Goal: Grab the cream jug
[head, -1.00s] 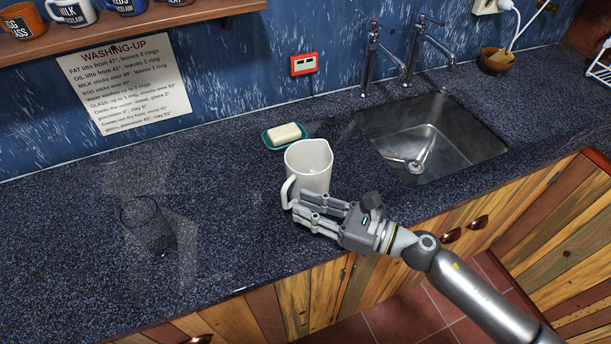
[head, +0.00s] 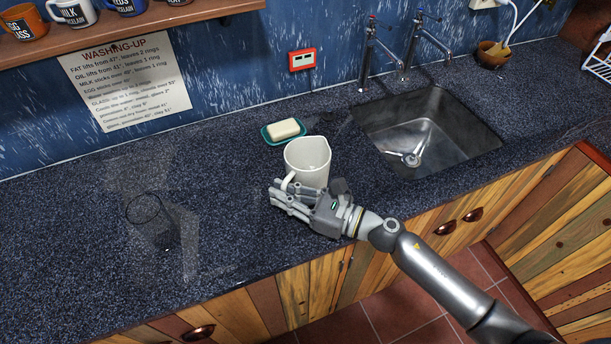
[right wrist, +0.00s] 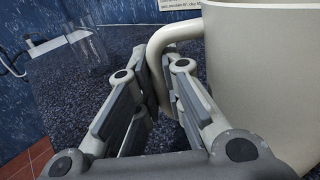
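The cream jug (head: 310,163) stands upright on the dark counter, left of the sink. Its handle is on the left, and my gripper hides its lower part in the head view. My right gripper (head: 280,197) is in front of the jug at its handle side. In the right wrist view the jug (right wrist: 265,70) fills the right side. Its handle (right wrist: 156,58) runs down between the two spread fingers of my right gripper (right wrist: 156,100), which are apart and not closed on it. I cannot tell whether a finger touches the jug. My left gripper is not in view.
A soap bar (head: 284,127) on a teal dish lies behind the jug. The sink (head: 440,125) is to the right. A clear glass (head: 150,220) stands to the left and is hard to see. Mugs sit on the shelf (head: 130,27). The counter's front left is free.

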